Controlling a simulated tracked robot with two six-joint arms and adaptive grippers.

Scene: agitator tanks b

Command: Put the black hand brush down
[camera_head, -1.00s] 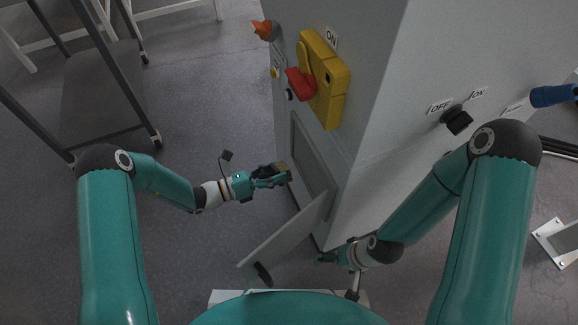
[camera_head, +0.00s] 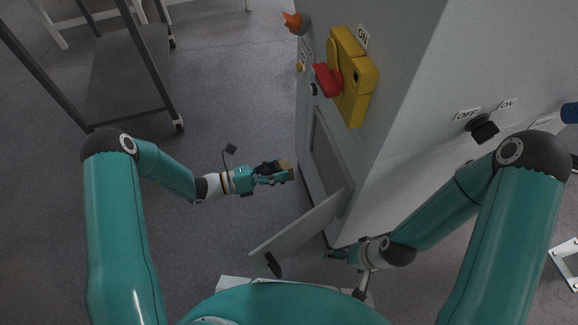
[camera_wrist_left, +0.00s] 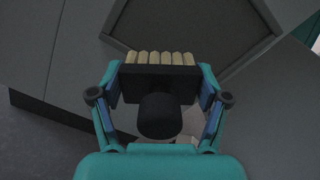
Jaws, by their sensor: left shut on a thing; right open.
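The black hand brush (camera_wrist_left: 160,84) is in my left gripper (camera_wrist_left: 160,95); its black block and round handle show in the left wrist view, with a row of pale bristle tufts on the far side. In the head view the brush (camera_head: 286,169) juts to the right from my left gripper (camera_head: 272,174), which is shut on it in front of the cabinet's recessed opening. My right gripper (camera_head: 335,255) is open and empty, low beside the cabinet's swung-out door. Its fingertips are small in this view.
A grey cabinet (camera_head: 420,150) fills the right side, with a yellow switch plate (camera_head: 352,80) and red handle (camera_head: 327,80). Its grey door (camera_head: 300,228) stands open below my left gripper. A dark-framed cart (camera_head: 125,75) stands at the upper left. Floor between is clear.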

